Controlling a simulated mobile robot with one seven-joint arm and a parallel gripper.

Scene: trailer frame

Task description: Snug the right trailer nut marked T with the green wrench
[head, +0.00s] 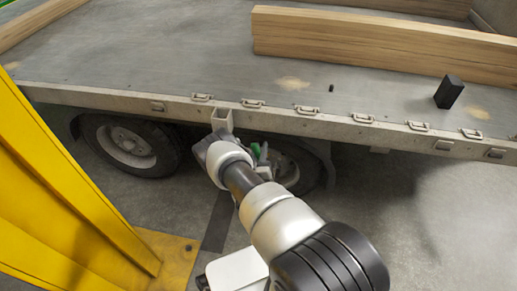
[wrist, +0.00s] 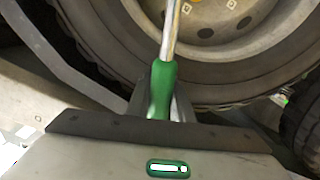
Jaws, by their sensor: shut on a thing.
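My gripper (wrist: 160,104) is shut on the green handle of the wrench (wrist: 162,82). The wrench's metal shaft points up in the wrist view, across the tire toward the wheel (wrist: 225,50); its head is out of that frame. In the head view, a bit of green of the wrench (head: 256,149) shows beside my gripper (head: 262,157), in front of the right wheel (head: 290,170). My arm partly hides that wheel. Whether the wrench touches a nut cannot be seen.
The trailer bed (head: 180,60) overhangs the wheels, its metal side rail (head: 300,122) just above my gripper. A left wheel (head: 128,143) is nearby. A yellow post (head: 60,190) stands at left. Timber (head: 380,40) and a black block (head: 449,92) lie on the bed. Floor at right is clear.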

